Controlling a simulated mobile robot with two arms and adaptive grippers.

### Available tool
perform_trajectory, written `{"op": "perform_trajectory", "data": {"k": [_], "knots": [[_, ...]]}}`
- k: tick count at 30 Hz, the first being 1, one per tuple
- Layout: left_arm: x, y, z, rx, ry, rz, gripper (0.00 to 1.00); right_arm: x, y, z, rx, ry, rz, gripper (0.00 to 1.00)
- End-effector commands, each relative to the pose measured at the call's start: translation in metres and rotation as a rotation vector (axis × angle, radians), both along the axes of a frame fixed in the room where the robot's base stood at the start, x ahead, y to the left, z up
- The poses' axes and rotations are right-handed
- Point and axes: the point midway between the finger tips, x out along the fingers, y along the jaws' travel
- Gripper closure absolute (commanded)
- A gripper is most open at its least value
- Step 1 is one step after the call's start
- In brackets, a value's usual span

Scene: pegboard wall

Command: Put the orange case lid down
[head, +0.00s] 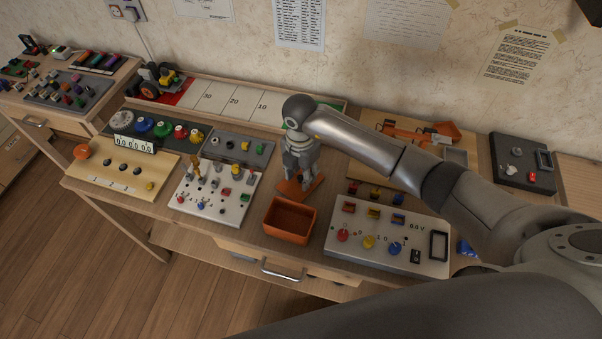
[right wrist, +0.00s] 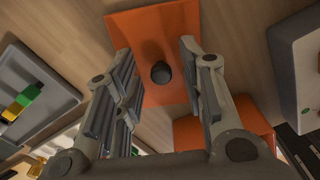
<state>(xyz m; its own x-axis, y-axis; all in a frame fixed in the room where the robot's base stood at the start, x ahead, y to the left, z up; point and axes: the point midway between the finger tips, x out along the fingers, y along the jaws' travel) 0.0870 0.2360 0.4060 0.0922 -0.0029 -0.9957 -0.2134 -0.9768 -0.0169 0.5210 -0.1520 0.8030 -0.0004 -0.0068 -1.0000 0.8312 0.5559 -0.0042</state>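The orange case lid (head: 312,188) lies on the table just behind the orange case (head: 289,221), partly covered by my right gripper in the head view. In the right wrist view the lid (right wrist: 150,28) appears flat, with a dark round knob (right wrist: 161,73) on it. My right gripper (head: 294,184) points down over the lid. In the right wrist view its fingers (right wrist: 157,62) are spread on either side of the knob, with gaps between. The open case (right wrist: 248,112) shows partly behind a finger there. My left gripper is not in view.
A white panel with knobs and switches (head: 384,257) stands right of the case. Another white panel (head: 240,208) and a grey tray (head: 262,154) stand left. A wooden board with orange parts (head: 369,169) lies behind right. Bare table surrounds the case narrowly.

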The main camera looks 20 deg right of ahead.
Motion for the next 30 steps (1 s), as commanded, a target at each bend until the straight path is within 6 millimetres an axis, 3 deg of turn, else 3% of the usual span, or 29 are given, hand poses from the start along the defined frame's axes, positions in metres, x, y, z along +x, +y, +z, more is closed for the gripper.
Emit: {"op": "perform_trajectory", "data": {"k": [16, 21, 30], "knots": [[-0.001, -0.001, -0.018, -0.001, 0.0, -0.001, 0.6, 0.001, 0.001, 0.1, 0.001, -0.005, 0.0, 0.63], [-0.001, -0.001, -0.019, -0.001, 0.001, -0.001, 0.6, 0.0, 0.001, 0.113, 0.0, -0.002, 0.0, 0.63], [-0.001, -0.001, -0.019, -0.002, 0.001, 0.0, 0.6, 0.0, 0.001, 0.116, 0.0, -0.001, 0.0, 0.63]]}}
